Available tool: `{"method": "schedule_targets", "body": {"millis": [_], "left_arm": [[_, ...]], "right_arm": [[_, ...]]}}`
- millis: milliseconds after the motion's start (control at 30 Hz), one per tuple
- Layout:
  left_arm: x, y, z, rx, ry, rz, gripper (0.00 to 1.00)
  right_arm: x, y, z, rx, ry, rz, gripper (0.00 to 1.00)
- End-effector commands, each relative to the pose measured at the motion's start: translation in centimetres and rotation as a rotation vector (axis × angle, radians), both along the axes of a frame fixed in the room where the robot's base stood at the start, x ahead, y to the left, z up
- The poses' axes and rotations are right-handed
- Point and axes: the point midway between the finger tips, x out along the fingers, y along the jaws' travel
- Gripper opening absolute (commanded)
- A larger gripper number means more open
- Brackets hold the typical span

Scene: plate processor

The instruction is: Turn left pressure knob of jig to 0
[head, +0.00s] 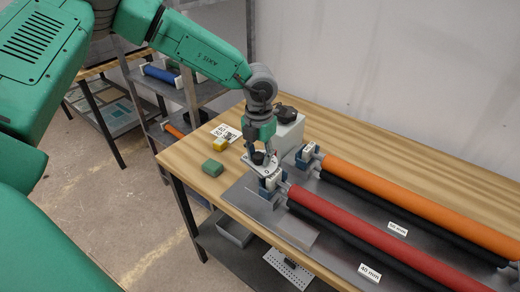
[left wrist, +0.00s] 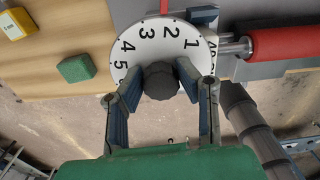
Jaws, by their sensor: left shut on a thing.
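The left pressure knob is a dark, scalloped knob (left wrist: 160,82) in the middle of a round white dial (left wrist: 146,35), which carries black numbers. My left gripper (left wrist: 158,84) is shut on the knob, one finger on each side. In the head view my left gripper (head: 259,157) points down onto the white dial plate (head: 268,169) at the near end of the jig. My right gripper is not in view.
A red roller (head: 335,218) and an orange roller (head: 400,185) run to the right of the jig. A white box with a dark knob (head: 287,113) stands just behind the gripper. A green sponge (head: 212,168) and a yellow block (head: 220,144) lie to the left on the wooden table.

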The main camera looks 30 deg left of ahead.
Motion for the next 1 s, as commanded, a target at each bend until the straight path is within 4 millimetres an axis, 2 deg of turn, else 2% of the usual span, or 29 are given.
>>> {"method": "schedule_targets", "body": {"millis": [100, 400, 1000], "left_arm": [[-0.5, 0.2, -0.2, 0.007, 0.015, 0.11, 0.0], [-0.6, 0.2, -0.4, 0.009, 0.018, 0.394, 0.0], [-0.6, 0.2, -0.5, 0.011, 0.017, 0.964, 0.0]], "right_arm": [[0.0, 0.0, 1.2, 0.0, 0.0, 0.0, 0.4], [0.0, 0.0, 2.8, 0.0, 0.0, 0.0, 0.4], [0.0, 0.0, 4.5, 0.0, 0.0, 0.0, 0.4]]}}
